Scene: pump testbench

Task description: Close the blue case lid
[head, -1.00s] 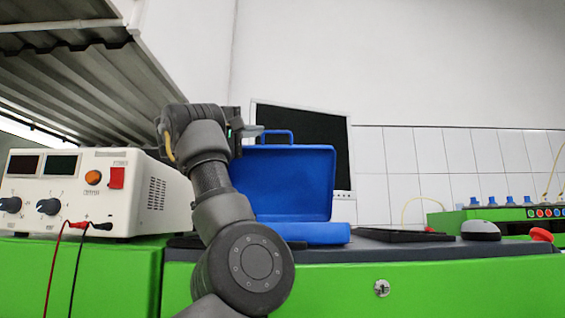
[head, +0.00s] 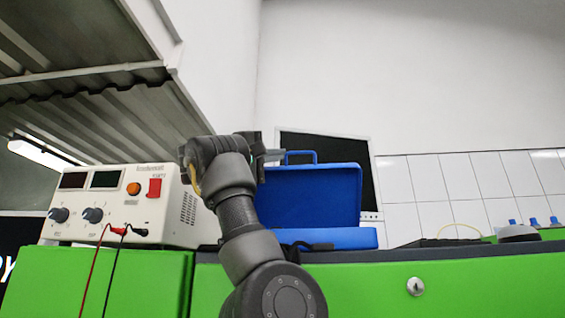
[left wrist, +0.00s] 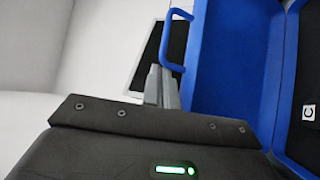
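The blue case (head: 330,238) stands on the bench with its lid (head: 315,197) raised roughly upright and a handle (head: 300,157) on the lid's top edge. The lid also fills much of the left wrist view (left wrist: 235,60), where its handle (left wrist: 176,42) shows too. My left gripper (head: 273,155) is at the lid's upper left corner, close to the handle. In the left wrist view its fingers (left wrist: 161,88) are together, beside the lid's edge with nothing visible between them. Whether they touch the lid I cannot tell. My left arm hides the case's left side. My right gripper is out of view.
A white power supply (head: 125,205) with red and black leads stands left of the case on the green bench (head: 350,290). A dark monitor (head: 368,165) stands behind the lid. A metal shelf (head: 100,110) overhangs at upper left.

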